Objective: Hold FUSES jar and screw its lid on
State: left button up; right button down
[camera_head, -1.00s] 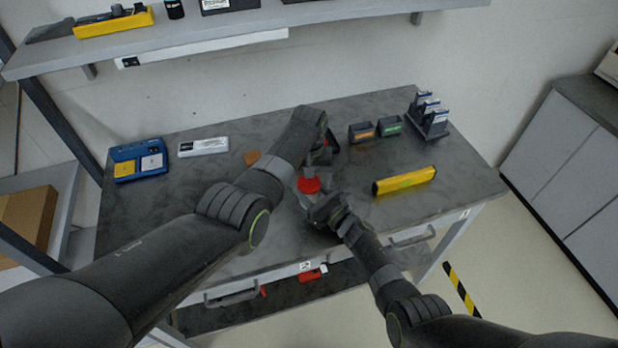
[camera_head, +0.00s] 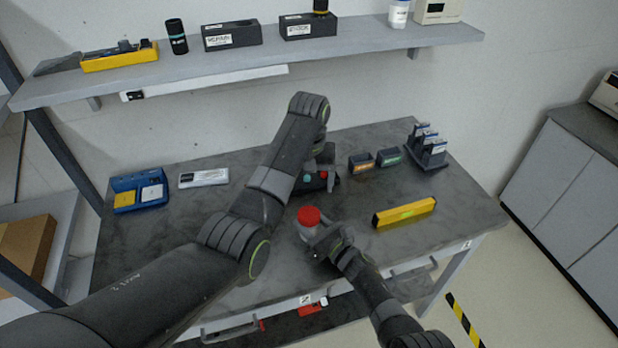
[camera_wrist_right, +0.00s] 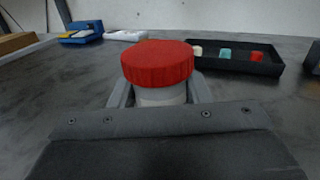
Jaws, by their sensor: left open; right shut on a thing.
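The jar (camera_head: 309,231) stands near the front of the grey table with a red lid (camera_head: 308,215) on its top. In the right wrist view the red lid (camera_wrist_right: 158,62) sits level on the pale jar (camera_wrist_right: 163,96). My right gripper (camera_head: 318,238) is shut around the jar's body from the front right. My left gripper (camera_head: 322,168) is open, raised behind the jar and apart from the lid. Its fingers are partly hidden by its own arm and dark against the tray behind. I cannot read any label on the jar.
A black tray (camera_wrist_right: 240,66) with small coloured pieces lies behind the jar. A yellow level (camera_head: 405,212) lies to the right. A blue case (camera_head: 138,190) is at the left. A shelf (camera_head: 370,47) hangs above.

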pick_arm(q)
jog(key=shift+r, duration=0.4)
pick_arm(e)
jog(key=c, duration=0.7)
grip_release()
jog(key=shift+s+d, duration=0.25)
jog(key=p+v, duration=0.1)
jog(key=v, duration=0.7)
pick_arm(q)
jog(key=shift+f+b, duration=0.25)
jog(key=shift+b, duration=0.45)
pick_arm(e)
jog(key=v, duration=0.8)
jog(key=shift+s+d, duration=0.25)
